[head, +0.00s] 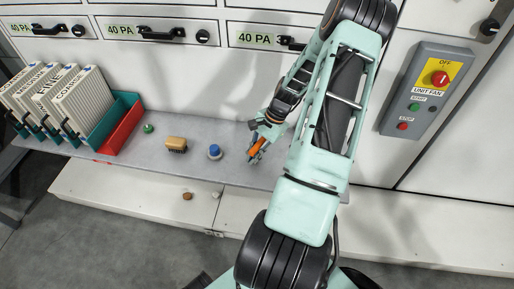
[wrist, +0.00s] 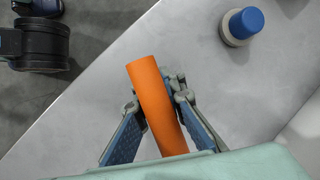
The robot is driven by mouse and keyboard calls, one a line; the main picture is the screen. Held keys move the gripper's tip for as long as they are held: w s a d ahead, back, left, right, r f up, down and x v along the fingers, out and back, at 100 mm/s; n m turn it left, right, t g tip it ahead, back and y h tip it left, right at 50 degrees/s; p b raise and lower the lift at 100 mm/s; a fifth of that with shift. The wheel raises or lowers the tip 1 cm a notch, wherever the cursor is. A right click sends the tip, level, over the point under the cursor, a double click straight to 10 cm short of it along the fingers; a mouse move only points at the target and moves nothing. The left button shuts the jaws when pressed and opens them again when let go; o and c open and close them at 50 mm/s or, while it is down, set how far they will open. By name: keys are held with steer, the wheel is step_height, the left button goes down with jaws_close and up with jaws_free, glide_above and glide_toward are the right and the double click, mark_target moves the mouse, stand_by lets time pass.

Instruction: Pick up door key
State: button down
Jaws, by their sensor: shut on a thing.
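My gripper (head: 262,136) is low over the right part of the grey shelf (head: 228,176). It is shut on an orange round handle (head: 256,149). In the wrist view the orange handle (wrist: 157,108) sits tilted between the two blue-padded fingers of my gripper (wrist: 154,98). Its lower end is hidden behind my pale green gripper body. No key bit shows, so I cannot tell from shape alone that it is the door key; no other key-like thing is in view. I cannot tell whether it still touches the shelf.
A blue-topped grey knob (head: 214,151), a brush (head: 176,144) and a green button-like piece (head: 148,128) stand on the shelf. White panel filters (head: 85,98) stand at the left beside a red bin (head: 122,130). A unit fan box (head: 425,90) is on the right wall.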

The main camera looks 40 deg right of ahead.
mark_target(256, 144)
steer(key=shift+r, duration=0.1)
steer(key=shift+r, duration=0.5)
step_height(256, 144, up, 2)
steer(key=shift+r+p, duration=0.25)
steer(key=shift+p, duration=0.35)
steer(key=s+d+r+p, duration=0.4)
steer(key=s+r, duration=0.5)
steer(key=s, duration=0.4)
steer(key=shift+s+d+r, duration=0.15)
steer(key=shift+d+r, duration=0.05)
steer(key=shift+d, duration=0.05)
